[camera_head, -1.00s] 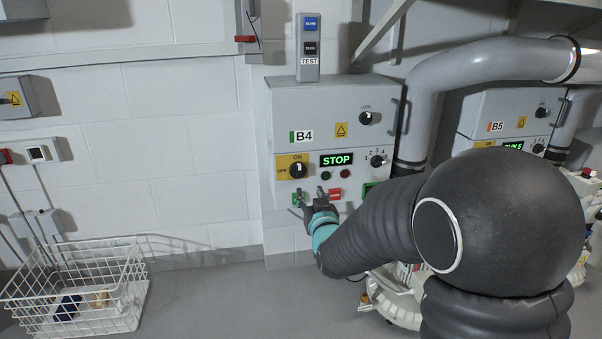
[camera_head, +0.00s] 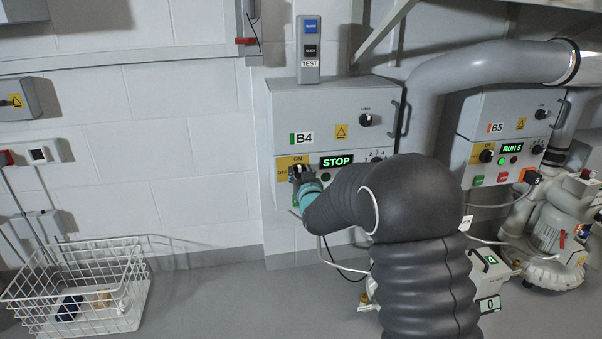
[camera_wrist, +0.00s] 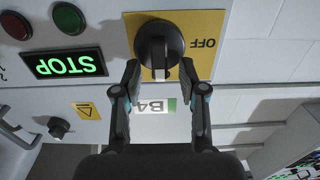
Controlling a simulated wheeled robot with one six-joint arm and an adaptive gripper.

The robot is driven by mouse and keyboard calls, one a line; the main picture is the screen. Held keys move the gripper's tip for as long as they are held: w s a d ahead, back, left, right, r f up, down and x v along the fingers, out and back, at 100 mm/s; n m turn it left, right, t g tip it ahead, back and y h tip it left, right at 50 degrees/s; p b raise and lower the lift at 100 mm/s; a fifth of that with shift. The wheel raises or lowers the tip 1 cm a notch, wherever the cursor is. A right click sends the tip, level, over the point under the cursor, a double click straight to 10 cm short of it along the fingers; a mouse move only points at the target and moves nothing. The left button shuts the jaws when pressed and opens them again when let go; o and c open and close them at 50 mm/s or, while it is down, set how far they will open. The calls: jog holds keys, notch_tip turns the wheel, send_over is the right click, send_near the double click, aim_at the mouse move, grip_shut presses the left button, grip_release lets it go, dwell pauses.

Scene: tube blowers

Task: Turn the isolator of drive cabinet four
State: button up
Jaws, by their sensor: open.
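Drive cabinet B4 (camera_head: 360,108) is a grey box on the wall. Its green display reads STOP, also in the wrist view (camera_wrist: 68,64). The isolator is a black rotary knob (camera_wrist: 158,44) on a yellow plate (camera_wrist: 205,22) marked OFF. In the wrist view, which is turned over, its grip bar stands roughly upright in the picture. My gripper (camera_wrist: 161,72) is open, with one fingertip on each side of the knob's lower end; I cannot tell whether they touch it. In the head view my gripper (camera_head: 304,178) covers part of the isolator.
A red button (camera_wrist: 17,24) and a green button (camera_wrist: 68,18) sit beside the plate. A TEST box (camera_head: 309,50) is above the cabinet. Cabinet B5 (camera_head: 490,110), showing RUN 5, and a blower (camera_head: 548,235) are at right. A white wire basket (camera_head: 80,290) stands at lower left.

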grip_shut()
